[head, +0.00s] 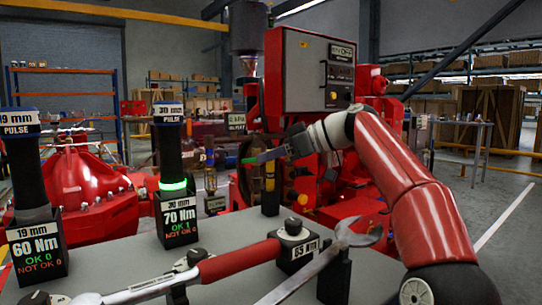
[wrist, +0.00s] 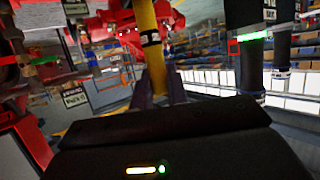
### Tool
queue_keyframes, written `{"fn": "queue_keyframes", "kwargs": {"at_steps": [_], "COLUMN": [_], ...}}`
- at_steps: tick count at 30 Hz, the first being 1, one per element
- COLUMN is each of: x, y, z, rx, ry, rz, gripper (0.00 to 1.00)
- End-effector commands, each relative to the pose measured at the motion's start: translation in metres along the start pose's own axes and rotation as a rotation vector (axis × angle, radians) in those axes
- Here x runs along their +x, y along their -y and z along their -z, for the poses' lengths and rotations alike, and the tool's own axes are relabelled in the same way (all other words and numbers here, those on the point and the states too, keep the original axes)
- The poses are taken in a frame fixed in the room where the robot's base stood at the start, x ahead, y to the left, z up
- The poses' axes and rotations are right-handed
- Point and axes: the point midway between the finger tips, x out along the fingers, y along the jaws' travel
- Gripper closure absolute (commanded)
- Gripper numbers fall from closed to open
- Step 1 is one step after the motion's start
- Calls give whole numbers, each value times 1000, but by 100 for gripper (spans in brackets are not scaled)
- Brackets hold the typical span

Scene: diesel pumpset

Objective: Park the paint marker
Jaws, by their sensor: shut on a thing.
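The paint marker is a yellow stick with a dark band, upright in the head view (head: 269,176) and large in the wrist view (wrist: 150,55). My gripper (head: 264,156) is shut on it, reaching in from the right; in the wrist view its two dark fingers (wrist: 161,90) flank the marker. Directly below the marker in the head view, a short black upright holder (head: 270,204) stands at the table's far edge. The marker's lower end meets or overlaps the holder; I cannot tell if it is inside.
The grey table (head: 225,240) carries a 30 mm tool in its stand (head: 178,220) with a green ring, a 19 mm tool (head: 36,235), a red-handled torque wrench (head: 238,261) and a steel spanner (head: 345,240). The red pumpset (head: 300,125) stands behind.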

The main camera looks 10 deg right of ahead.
Motion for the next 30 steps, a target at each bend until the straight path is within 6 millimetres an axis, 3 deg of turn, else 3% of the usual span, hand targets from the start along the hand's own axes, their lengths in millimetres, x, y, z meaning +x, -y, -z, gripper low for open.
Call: {"fn": "queue_keyframes", "kwargs": {"at_steps": [30], "x": [9], "y": [1], "z": [-20], "rx": [0], "ry": [0], "rz": [2], "gripper": [100]}}
